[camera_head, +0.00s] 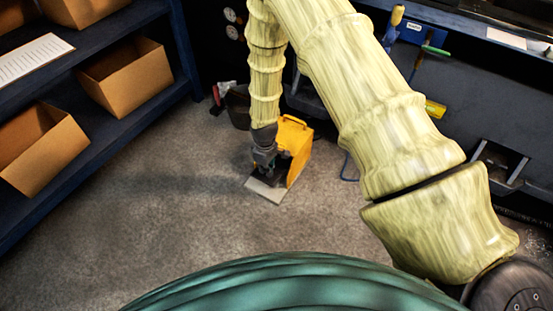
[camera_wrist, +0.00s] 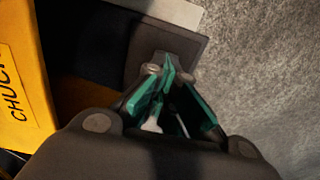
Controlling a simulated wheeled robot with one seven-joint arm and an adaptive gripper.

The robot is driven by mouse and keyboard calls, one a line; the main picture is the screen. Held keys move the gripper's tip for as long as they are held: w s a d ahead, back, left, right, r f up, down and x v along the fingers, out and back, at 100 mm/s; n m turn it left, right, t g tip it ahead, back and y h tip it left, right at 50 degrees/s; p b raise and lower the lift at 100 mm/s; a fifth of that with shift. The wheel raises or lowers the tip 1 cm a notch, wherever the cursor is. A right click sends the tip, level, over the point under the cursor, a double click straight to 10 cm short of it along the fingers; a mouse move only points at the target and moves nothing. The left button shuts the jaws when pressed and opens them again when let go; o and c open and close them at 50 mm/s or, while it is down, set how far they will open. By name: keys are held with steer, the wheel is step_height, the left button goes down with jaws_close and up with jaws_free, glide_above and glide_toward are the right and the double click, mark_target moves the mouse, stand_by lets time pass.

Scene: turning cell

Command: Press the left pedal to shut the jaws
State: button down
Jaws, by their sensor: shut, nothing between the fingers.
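The yellow pedal housing (camera_head: 297,140) stands on the floor with a pale base plate (camera_head: 266,190) in front of it. In the wrist view its side (camera_wrist: 22,85) carries lettering that begins "CHUC". A dark grey pedal plate (camera_wrist: 185,45) lies under and just beyond my fingertips in the wrist view. I cannot tell whether they touch it or whether it is pressed down. My gripper (camera_wrist: 165,72) is shut and empty, pointing down at the open front of the housing; in the head view it (camera_head: 266,170) hides much of the pedal. A second pedal is not clearly visible.
A blue shelf with cardboard boxes (camera_head: 125,75) stands at the left. The dark machine front (camera_head: 460,75) is at the right, and a dark bin (camera_head: 238,105) stands behind the housing. The grey floor (camera_head: 150,215) left of and before the housing is clear.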

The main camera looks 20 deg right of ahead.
steer(key=shift+r+p, duration=2.8)
steer(key=shift+r, duration=0.75)
steer(key=shift+f, duration=0.1)
steer(key=shift+s, duration=0.2)
steer(key=s+d+f+m, duration=0.1)
steer(key=s+f+m, duration=0.15)
steer(key=s, duration=0.65)
steer(key=s+d+f+m, duration=0.1)
steer(key=s+f, duration=0.2)
steer(key=s, duration=0.6)
steer(key=s+d+r+m+p, duration=0.1)
steer(key=s+r+m+p, duration=0.3)
steer(key=s, duration=1.4)
step_height(320, 180, up, 38)
steer(key=p, duration=3.5)
steer(key=shift+f, duration=0.25)
